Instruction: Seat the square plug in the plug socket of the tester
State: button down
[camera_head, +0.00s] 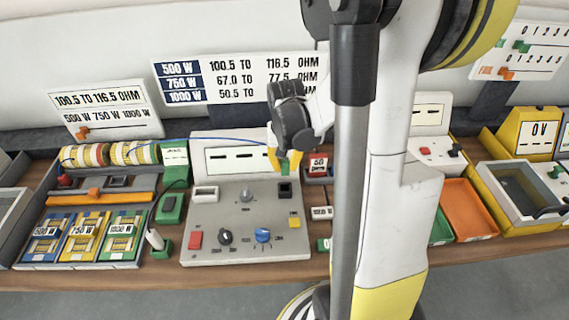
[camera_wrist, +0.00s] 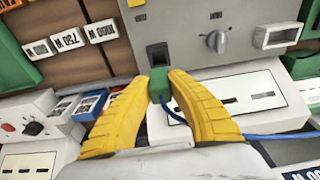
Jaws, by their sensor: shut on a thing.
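The tester (camera_head: 245,225) is a grey sloping panel with knobs, a red and a yellow button, and a white display at its back. A dark square socket (camera_head: 285,190) sits at its upper right; it also shows in the wrist view (camera_wrist: 158,55). My gripper (camera_head: 285,160) is above and behind that socket. In the wrist view my yellow fingers (camera_wrist: 160,82) are shut on the small green square plug (camera_wrist: 159,84), with a blue cable (camera_wrist: 255,136) trailing from it. The plug appears close to the socket's edge, apart from its opening; the exact height gap is unclear.
A white-framed rectangular opening (camera_head: 206,194) is at the tester's upper left. A green device (camera_head: 170,207) stands left of the tester. Small labelled blocks (camera_head: 321,212) lie to its right. The blue cable runs left over the coils (camera_head: 133,153). My arm hides part of the bench.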

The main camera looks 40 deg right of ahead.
aim_at(285, 167)
jog(key=shift+f, duration=0.1)
notch_tip(285, 167, down, 6)
jog(key=b, duration=0.5)
jog(key=shift+r, duration=0.2)
jog(key=shift+f+b, duration=1.55)
jog(key=shift+b, duration=0.25)
dwell(1.3)
jog(key=c, duration=1.3)
grip_release()
jog(key=shift+r, duration=0.1)
jog(key=r, duration=0.8)
jog(key=s+r, duration=0.1)
jog(key=r, duration=0.2)
jog(key=shift+s+a+r, duration=0.1)
jog(key=shift+a+r, duration=0.3)
jog(key=shift+a, duration=0.1)
